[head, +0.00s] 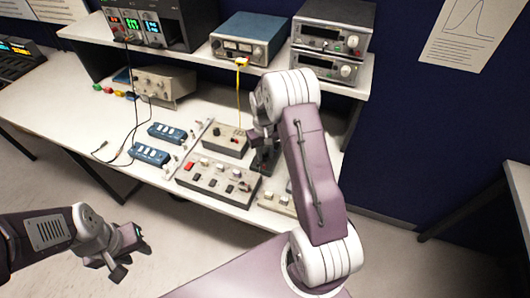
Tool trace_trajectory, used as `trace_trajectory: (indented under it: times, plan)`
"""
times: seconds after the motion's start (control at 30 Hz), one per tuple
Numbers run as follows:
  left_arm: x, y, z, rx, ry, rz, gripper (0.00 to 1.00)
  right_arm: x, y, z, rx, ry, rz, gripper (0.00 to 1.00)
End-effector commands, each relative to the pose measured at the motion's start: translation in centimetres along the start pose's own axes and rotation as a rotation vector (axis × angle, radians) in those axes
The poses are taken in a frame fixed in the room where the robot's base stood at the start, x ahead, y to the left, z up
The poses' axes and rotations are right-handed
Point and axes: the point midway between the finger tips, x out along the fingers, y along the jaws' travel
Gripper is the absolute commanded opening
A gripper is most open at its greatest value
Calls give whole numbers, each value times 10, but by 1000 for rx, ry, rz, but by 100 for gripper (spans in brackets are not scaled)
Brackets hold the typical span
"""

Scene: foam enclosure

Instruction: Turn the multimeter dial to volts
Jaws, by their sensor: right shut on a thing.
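My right gripper (264,158) points down at the bench, just right of a small beige box with knobs (222,141) and behind a larger beige control panel (215,180). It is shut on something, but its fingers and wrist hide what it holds. I cannot make out the multimeter or its dial for certain; part of the bench there is behind my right arm. My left gripper (129,258) is empty, with its fingers apart, over the floor in front of the bench.
The white bench (60,104) carries two blue boxes (151,154), a beige instrument (164,84) and dark cables. A yellow lead (238,95) hangs from the shelf to the small box. The shelf (278,73) above holds several instruments. Floor in front is clear.

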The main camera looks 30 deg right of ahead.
Motion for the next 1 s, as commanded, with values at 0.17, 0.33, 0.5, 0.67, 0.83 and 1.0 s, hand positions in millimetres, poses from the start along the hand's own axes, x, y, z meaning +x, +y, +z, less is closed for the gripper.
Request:
trace_trajectory:
  times: [0.17,0.33,0.5,0.67,0.83,1.0]
  plan:
    - [-4,0,0,0,0,0,36,-2,0,-2,144,0,1,0]
    - [-6,0,-1,0,0,0,36,-2,0,-2,263,-2,1,0]
    - [-7,0,-1,0,0,0,36,-2,0,-2,353,-4,1,0]
    - [-8,0,-1,0,0,0,36,-2,0,-2,407,-5,1,0]
    - [-8,0,-1,0,0,0,36,-2,0,-3,436,-5,0,0]
    - [-8,0,-1,0,0,0,36,-2,0,-3,444,-4,0,0]
